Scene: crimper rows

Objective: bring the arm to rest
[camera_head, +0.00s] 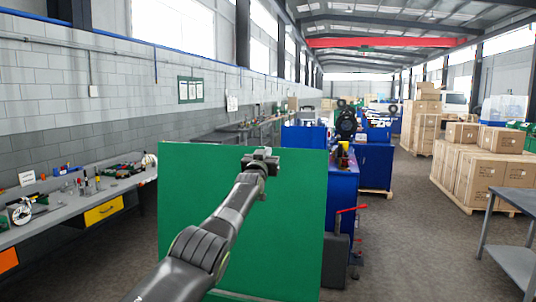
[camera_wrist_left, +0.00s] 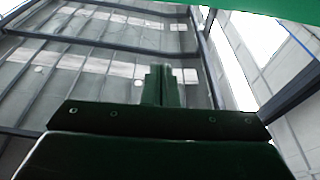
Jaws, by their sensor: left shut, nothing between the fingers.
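My left arm reaches in from the bottom of the head view, and its gripper (camera_head: 261,154) is raised in front of the upper edge of a green panel (camera_head: 290,220). The gripper is shut and holds nothing. In the left wrist view the shut fingers (camera_wrist_left: 161,86) point up toward the roof beams and windows. A green edge (camera_wrist_left: 270,5) shows along the top of that view. My right gripper is in neither view.
A workbench (camera_head: 85,204) with tools runs along the left wall. Blue machines (camera_head: 375,165) stand behind the panel. Boxes on pallets (camera_head: 480,178) and a grey metal table (camera_head: 515,203) are at the right. The floor (camera_head: 400,240) between is clear.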

